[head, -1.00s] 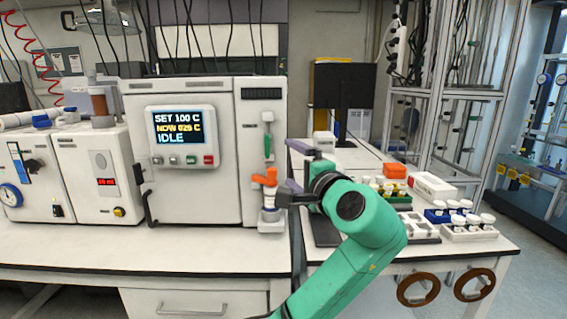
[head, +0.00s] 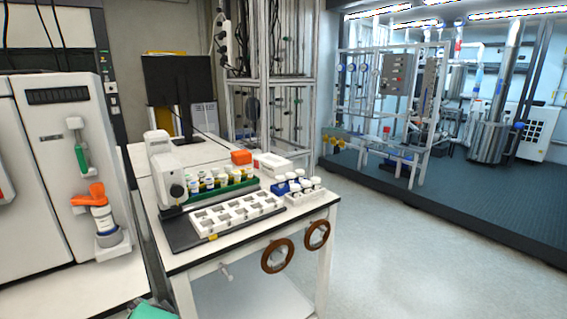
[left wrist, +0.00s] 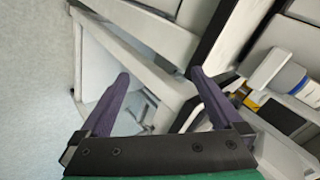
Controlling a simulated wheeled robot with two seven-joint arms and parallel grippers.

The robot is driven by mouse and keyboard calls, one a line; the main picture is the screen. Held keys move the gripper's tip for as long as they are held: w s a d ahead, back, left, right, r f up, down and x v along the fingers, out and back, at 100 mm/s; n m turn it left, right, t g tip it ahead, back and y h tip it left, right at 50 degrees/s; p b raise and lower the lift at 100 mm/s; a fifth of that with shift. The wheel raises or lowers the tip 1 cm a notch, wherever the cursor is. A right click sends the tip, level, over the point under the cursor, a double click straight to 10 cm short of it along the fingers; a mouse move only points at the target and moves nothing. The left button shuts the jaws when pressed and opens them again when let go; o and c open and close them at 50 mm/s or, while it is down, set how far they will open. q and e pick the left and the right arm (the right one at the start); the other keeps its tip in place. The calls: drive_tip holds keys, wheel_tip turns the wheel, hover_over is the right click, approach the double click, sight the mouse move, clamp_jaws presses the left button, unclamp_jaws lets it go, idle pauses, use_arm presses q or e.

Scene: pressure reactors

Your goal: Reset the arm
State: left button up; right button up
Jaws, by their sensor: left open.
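My left gripper (left wrist: 160,73) has two purple fingers spread well apart with nothing between them. It points past pale bench parts, with pale floor to the left. In the head view only a sliver of my green left arm (head: 152,310) shows at the bottom edge; its gripper is out of that view. My right gripper is not in view. The white reactor unit (head: 55,160) stands at the left, with an orange-handled fitting (head: 92,197) on its front, well apart from the visible part of my arm.
The side bench (head: 190,255) holds a white tray (head: 232,214), a green rack (head: 215,190) of vials and an orange box (head: 241,157). Brown handwheels (head: 277,256) stick out of its front. Open floor (head: 420,255) lies to the right.

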use_arm(q)
drive_tip(key=s+d+f+n+g+h, duration=0.2)
drive_tip(key=s+d+f+h, duration=0.1)
drive_tip(key=s+f, duration=0.45)
drive_tip(key=s+d+f+n+g+h, duration=0.25)
drive_tip(key=s+f, duration=0.35)
drive_tip(key=s, duration=0.3)
wheel_tip(320, 180, down, 21)
drive_tip(key=s+p, duration=0.3)
drive_tip(key=p, duration=0.1)
drive_tip(key=s+a+f+g+p, duration=0.1)
drive_tip(key=s+f, duration=0.4)
drive_tip(key=s, duration=0.2)
drive_tip(key=s+a+f+m+g+p, duration=0.1)
drive_tip(key=s+a+f, duration=0.1)
drive_tip(key=s+f, duration=0.3)
drive_tip(key=s, duration=0.3)
drive_tip(key=shift+s, duration=0.2)
drive_tip(key=shift+a+f, duration=0.1)
